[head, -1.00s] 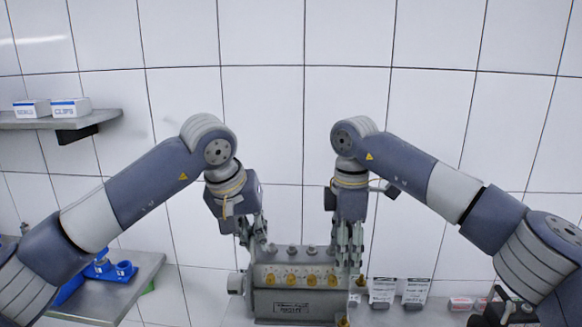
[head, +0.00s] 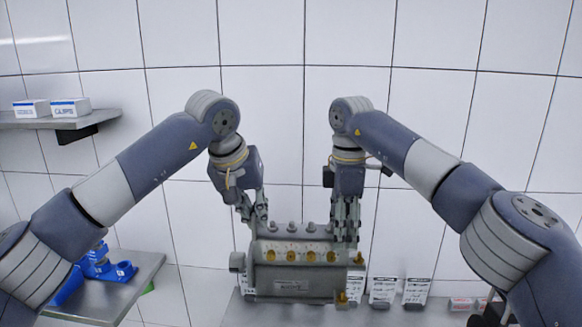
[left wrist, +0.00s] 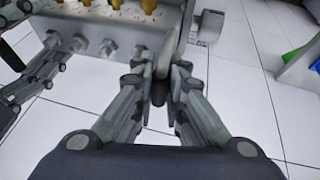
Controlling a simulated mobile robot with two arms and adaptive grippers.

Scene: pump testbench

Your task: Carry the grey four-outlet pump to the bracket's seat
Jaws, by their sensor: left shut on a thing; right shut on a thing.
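The grey pump (head: 292,286), with several brass outlets along its front and several grey knobs on top, hangs between my two grippers. My left gripper (head: 257,222) is shut on the pump's upper left end. My right gripper (head: 346,236) is shut on its upper right end. The pump looks about level. In the left wrist view the pump (left wrist: 85,30) fills the upper left, and the left fingers (left wrist: 165,80) close on a narrow grey part at its edge. I cannot make out the bracket's seat.
A grey bench (head: 235,313) lies below the pump, with labelled cards (head: 384,289) on its right. A side table (head: 135,275) with blue fixtures (head: 105,266) stands at left. A wall shelf (head: 60,120) holds two boxes. The tiled wall is behind.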

